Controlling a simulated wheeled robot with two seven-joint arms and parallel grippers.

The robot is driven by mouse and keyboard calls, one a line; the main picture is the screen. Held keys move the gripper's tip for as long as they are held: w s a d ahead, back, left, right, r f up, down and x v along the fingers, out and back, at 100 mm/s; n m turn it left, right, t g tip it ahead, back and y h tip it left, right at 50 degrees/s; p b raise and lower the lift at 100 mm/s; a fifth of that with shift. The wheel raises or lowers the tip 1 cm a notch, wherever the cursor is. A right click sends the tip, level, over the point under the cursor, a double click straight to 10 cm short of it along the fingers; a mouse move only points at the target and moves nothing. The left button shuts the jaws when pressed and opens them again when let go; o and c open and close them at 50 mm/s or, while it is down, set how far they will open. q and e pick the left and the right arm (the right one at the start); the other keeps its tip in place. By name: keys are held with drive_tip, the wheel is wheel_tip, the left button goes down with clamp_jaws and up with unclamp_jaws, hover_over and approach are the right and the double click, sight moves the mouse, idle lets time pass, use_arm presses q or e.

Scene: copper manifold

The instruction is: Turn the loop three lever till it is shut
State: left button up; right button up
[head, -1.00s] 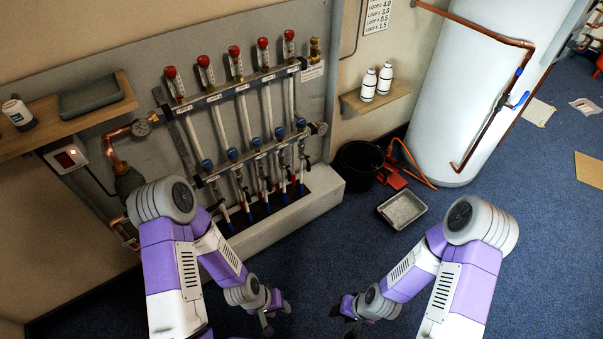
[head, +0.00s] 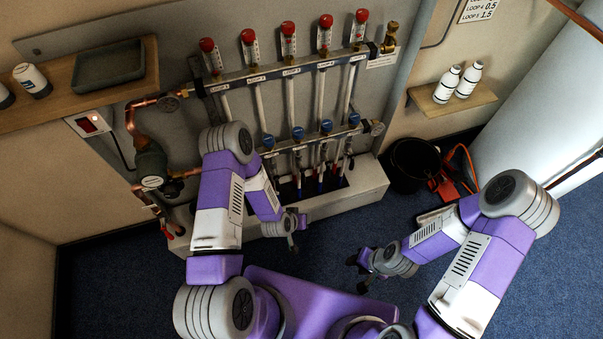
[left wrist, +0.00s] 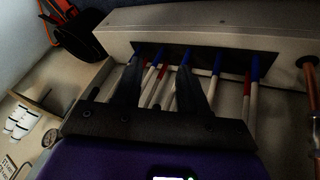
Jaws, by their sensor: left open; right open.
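The copper manifold's upper bar (head: 285,71) carries red-capped flow gauges, and its lower bar (head: 312,137) carries blue caps. The middle blue cap (head: 298,133) appears to belong to loop three. Small dark levers hang below the lower bar; the one under that cap (head: 300,160) is too small for me to read its angle. My left forearm hides the leftmost lower part. My left gripper (head: 297,231) is open and empty, low in front of the manifold's base. In the left wrist view its fingers (left wrist: 159,67) are apart before the pipes. My right gripper (head: 358,272) is open and empty, above the floor.
A pale plinth (head: 366,190) runs below the manifold. A black bucket (head: 411,165) and red tool (head: 448,184) stand to its right. A shelf (head: 425,100) holds two white bottles (head: 457,80). A pump (head: 150,163) with copper pipes is at left. Blue floor ahead is clear.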

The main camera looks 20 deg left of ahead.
sight(303, 181)
use_arm(q)
drive_tip(key=w+a+t+y, duration=0.1)
drive_tip(key=w+t, duration=0.3)
drive_tip(key=w, duration=0.1)
drive_tip(key=w+a+m+t+y, duration=0.1)
drive_tip(key=w+t, duration=0.3)
drive_tip(key=w, duration=0.1)
drive_tip(key=w+a+t+y, duration=0.1)
drive_tip(key=w+t, duration=0.3)
drive_tip(key=shift+w+a+f+y, duration=0.15)
drive_tip(key=shift+w+y, duration=0.15)
drive_tip(key=shift+w, duration=0.1)
drive_tip(key=shift+w+b, duration=0.4)
drive_tip(key=shift+w, duration=0.25)
clamp_jaws()
